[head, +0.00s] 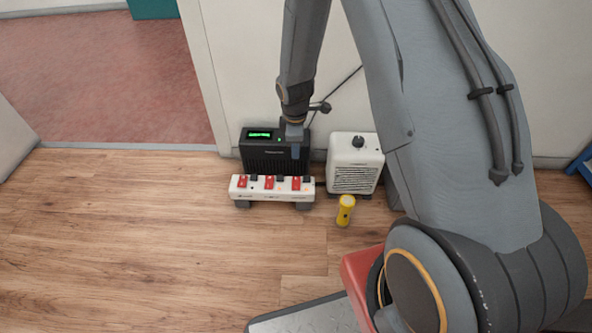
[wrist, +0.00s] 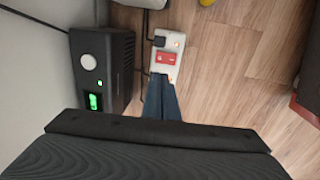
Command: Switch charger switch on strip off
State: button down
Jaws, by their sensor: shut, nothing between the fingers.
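The white power strip (head: 262,195) lies along the front of a black unit and carries red rocker switches and black plugs. In the wrist view one red switch (wrist: 166,58) shows clearly on the strip (wrist: 158,69), with small orange lights near it. My gripper (head: 295,153) points down over the right part of the strip, its fingers together and empty. In the wrist view my gripper's fingertips (wrist: 160,78) overlap the strip just below that red switch and hide the rest of it. I cannot tell whether they touch it, nor which switch is the charger's.
The black unit (head: 262,160) with a lit green display stands behind the strip against the wall. A white heater (head: 354,164) stands to its right. A yellow flashlight (head: 345,211) stands in front of the heater. The wooden floor (head: 130,240) to the left is clear.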

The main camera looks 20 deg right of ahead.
aim_at(296, 182)
jog(key=f+b, duration=0.2)
jog(key=f, duration=0.2)
jog(key=w+f+b, duration=0.1)
jog(key=f+b, duration=0.1)
jog(key=f, duration=0.3)
jog(key=f+b, duration=0.3)
jog(key=f, duration=0.1)
jog(key=shift+w+d+f, duration=0.3)
jog(key=shift+f, duration=0.1)
jog(key=shift+f, duration=0.15)
jog(key=shift+s, duration=0.15)
jog(key=shift+s+a+r+p, duration=0.2)
jog(key=shift+s+a+p, duration=0.05)
jog(key=shift+s+p, duration=0.25)
jog(key=shift+r+p, duration=0.45)
jog(key=shift+p, duration=0.1)
notch_tip(296, 182, up, 3)
jog(key=p, duration=0.3)
jog(key=shift+w+p, duration=0.1)
jog(key=shift+p, duration=0.2)
notch_tip(296, 182, up, 10)
jog(key=w+p, duration=0.1)
jog(key=p, duration=0.3)
jog(key=shift+w+d, duration=0.2)
jog(key=shift+d, duration=0.05)
